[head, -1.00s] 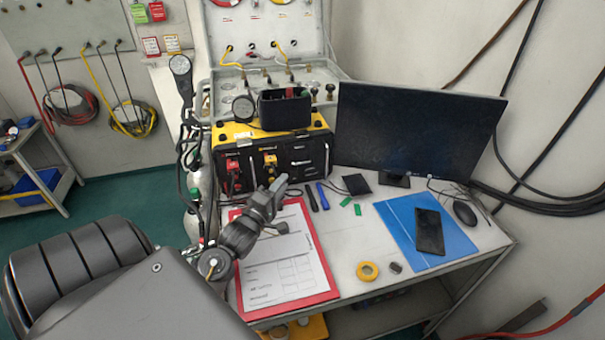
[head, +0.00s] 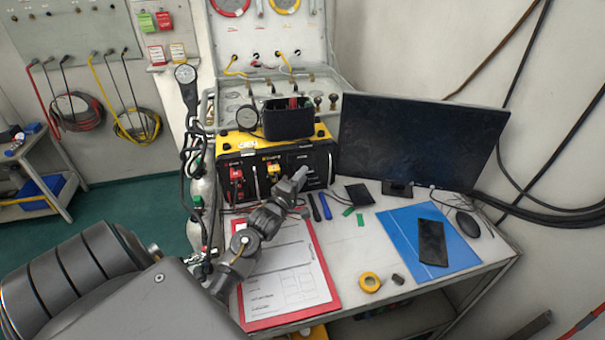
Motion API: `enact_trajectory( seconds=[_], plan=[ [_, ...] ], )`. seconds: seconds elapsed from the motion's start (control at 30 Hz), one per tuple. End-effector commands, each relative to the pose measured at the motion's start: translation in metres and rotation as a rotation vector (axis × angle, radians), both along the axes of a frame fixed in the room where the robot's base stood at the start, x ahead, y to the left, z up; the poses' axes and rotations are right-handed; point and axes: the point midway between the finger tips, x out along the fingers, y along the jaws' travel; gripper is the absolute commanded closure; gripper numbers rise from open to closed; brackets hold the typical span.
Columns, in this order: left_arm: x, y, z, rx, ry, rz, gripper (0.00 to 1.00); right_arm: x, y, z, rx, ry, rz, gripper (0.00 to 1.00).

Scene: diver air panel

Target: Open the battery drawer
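The black and yellow air panel unit (head: 244,147) stands at the back of the table, left of the monitor. Its front has a red fitting (head: 236,174), a yellow fitting (head: 272,170) and a dark right-hand section (head: 318,166) with pale markings. I cannot tell which part of the front is the battery drawer; no part is clearly pulled out. My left gripper (head: 299,176) is just in front of the lower right of this front, partly covering it. Contact and finger opening are too small to tell. My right gripper is out of view.
An open black box (head: 288,123) sits on top of the unit. A red clipboard (head: 326,284) lies below my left arm. The monitor (head: 417,137), a blue folder (head: 398,233) with a phone, and yellow tape (head: 369,282) are to the right.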

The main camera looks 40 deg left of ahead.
Motion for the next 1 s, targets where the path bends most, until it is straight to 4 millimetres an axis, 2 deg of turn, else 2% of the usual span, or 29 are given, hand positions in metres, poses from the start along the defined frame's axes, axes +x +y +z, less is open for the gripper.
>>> enact_trajectory(
  seconds=[0.13,0.4,0.43,0.67,1.0],
  plan=[
    [0.009,0.0017,0.0018,0.001,-0.001,0.0,0.7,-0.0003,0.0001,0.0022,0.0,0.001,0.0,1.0],
    [0.0104,0.0018,0.0013,0.001,-0.001,0.0,0.7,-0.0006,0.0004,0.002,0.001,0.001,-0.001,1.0],
    [0.0104,0.0018,0.0013,0.001,-0.001,0.0,0.72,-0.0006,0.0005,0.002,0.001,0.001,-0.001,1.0],
    [0.0103,0.0018,0.0012,0.001,-0.001,0.0,1.0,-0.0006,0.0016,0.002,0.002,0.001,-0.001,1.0],
    [0.0106,-0.0011,0.0012,-0.001,0.0,-0.003,1.0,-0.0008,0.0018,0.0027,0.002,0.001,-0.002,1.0]
  ],
)
